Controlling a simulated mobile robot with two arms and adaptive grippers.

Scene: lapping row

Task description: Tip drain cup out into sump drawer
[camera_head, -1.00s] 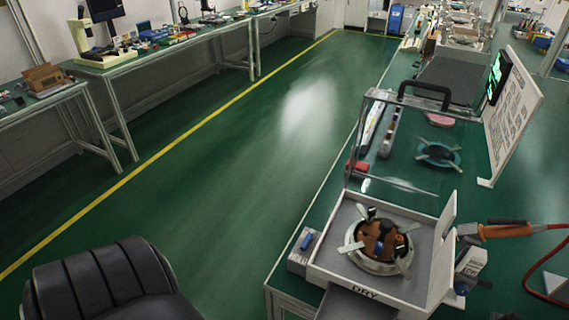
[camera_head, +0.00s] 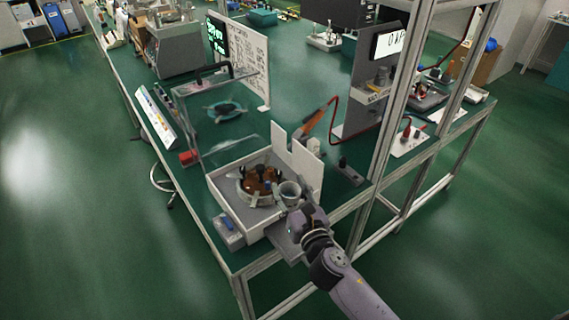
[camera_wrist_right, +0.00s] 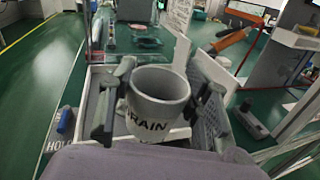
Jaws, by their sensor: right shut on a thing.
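The grey drain cup (camera_head: 289,192), marked "DRAIN", is held in my right gripper (camera_head: 297,208) at the near right corner of the white lapping machine (camera_head: 222,200). In the right wrist view the cup (camera_wrist_right: 158,112) sits between the two dark fingers of the gripper (camera_wrist_right: 160,98), its mouth facing up. What is inside the cup cannot be made out. A grey drawer-like ledge (camera_head: 287,247) juts from the machine's front, partly hidden by my right gripper; it looks like the sump drawer. My left gripper is not in view.
The machine's clear lid (camera_head: 232,108) stands raised. A round lapping plate (camera_head: 250,199) with brown work lies inside. A grey block with a blue part (camera_head: 229,232) sits at the left. An orange-handled tool (camera_head: 318,117) and an aluminium post (camera_head: 388,110) stand to the right.

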